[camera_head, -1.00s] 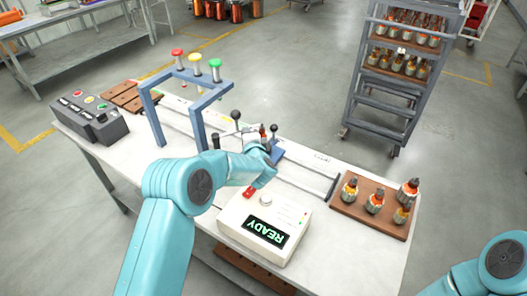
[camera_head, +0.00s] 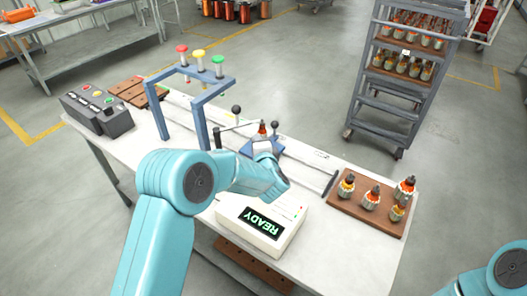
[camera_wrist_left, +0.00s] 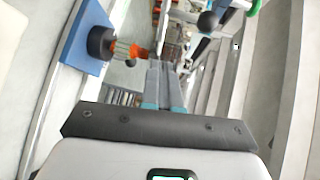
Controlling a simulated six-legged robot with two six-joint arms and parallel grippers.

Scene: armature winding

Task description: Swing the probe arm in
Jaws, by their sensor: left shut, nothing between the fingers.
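My left gripper (camera_head: 262,147) is at the blue fixture (camera_head: 247,146) on the bench, partly hidden by my own wrist. In the left wrist view its fingers (camera_wrist_left: 165,68) are together and empty. An armature with an orange winding (camera_head: 262,129) stands on the fixture. It also shows in the left wrist view (camera_wrist_left: 122,48), left of the fingertips and apart from them. A thin dark bar (camera_head: 238,127), apparently the probe arm, runs beside the armature from a dark post (camera_head: 217,138). A black ball knob (camera_wrist_left: 207,20) shows right of the fingertips. My right gripper is out of view.
A white tester (camera_head: 262,225) reading READY stands in front, its top partly behind my arm. A blue frame (camera_head: 203,112) with red, yellow and green buttons stands left. A brown tray (camera_head: 366,207) of several armatures is at right. A control box (camera_head: 97,114) is far left.

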